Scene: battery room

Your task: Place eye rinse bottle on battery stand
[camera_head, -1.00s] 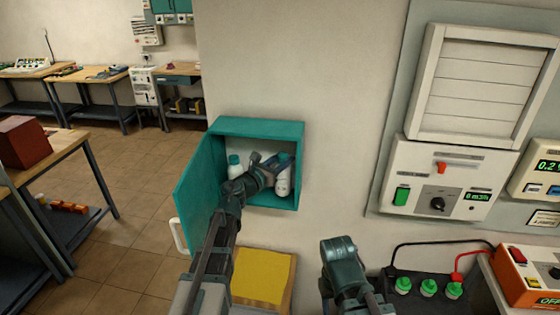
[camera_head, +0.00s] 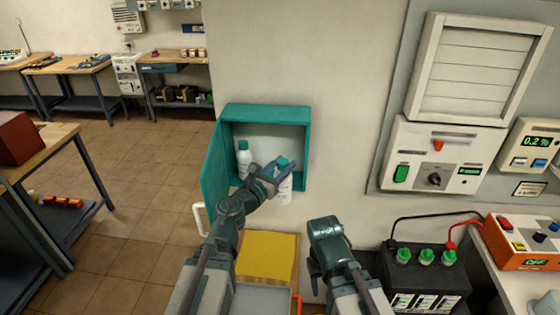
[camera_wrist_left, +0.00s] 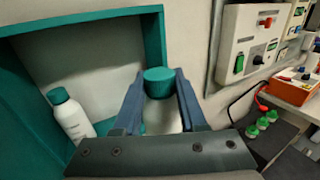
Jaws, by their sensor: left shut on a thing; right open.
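My left gripper (camera_head: 272,172) is shut on a white bottle with a teal cap (camera_head: 285,192). The bottle is roughly upright at the right side of the open teal cabinet (camera_head: 265,111), and its base overlaps the cabinet's lower edge. In the left wrist view the teal cap (camera_wrist_left: 159,80) shows between the fingers; the label is hidden. A similar white bottle (camera_head: 244,160) stands inside the cabinet at left, also in the left wrist view (camera_wrist_left: 72,118). My right gripper (camera_head: 325,235) is open and empty, low in front of the wall. I cannot clearly make out the battery stand.
A black battery (camera_head: 427,278) with green caps and cables is at lower right, beside an orange charger (camera_head: 525,246). The cabinet door (camera_head: 214,165) hangs open to the left. A yellow-topped box (camera_head: 267,255) is below the cabinet. A workbench (camera_head: 50,145) stands at far left.

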